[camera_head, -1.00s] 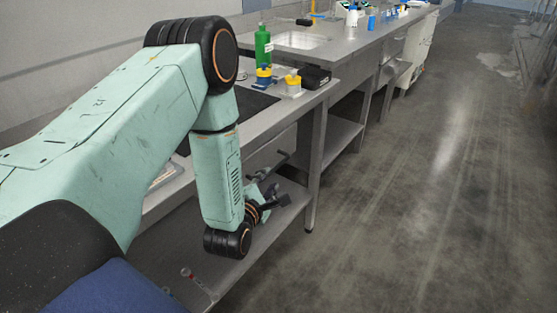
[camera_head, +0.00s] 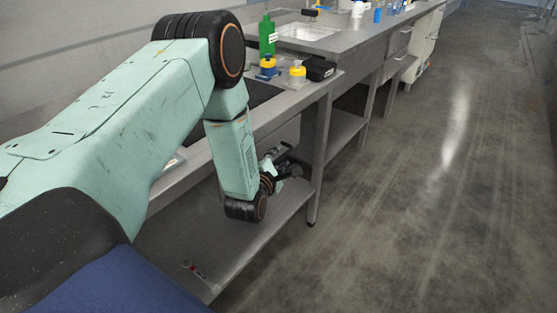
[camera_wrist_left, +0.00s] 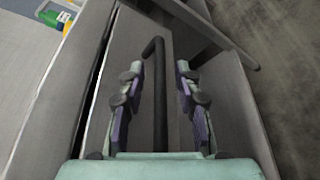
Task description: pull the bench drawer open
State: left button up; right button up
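The bench drawer shows in the left wrist view as a grey front panel (camera_wrist_left: 128,35) below the bench top. A dark bar handle (camera_wrist_left: 160,85) stands out from it. My left gripper (camera_wrist_left: 158,75) is open, with one finger on each side of the handle. Gaps show between the bar and both fingers. In the head view my left gripper (camera_head: 284,164) is beside the bench, under the top's front edge; my forearm hides most of the drawer. Whether the drawer is fully closed is unclear. My right gripper is out of view.
On the bench top stand a green bottle (camera_head: 267,36), yellow-capped containers (camera_head: 297,74) and a black box (camera_head: 319,69). A lower shelf (camera_head: 225,262) runs under the bench and holds a small red-tipped item (camera_head: 193,269). The floor on the right is clear.

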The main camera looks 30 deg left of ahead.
pick_arm(q)
grip_shut()
jog(key=shift+w, duration=0.1)
dwell(0.6)
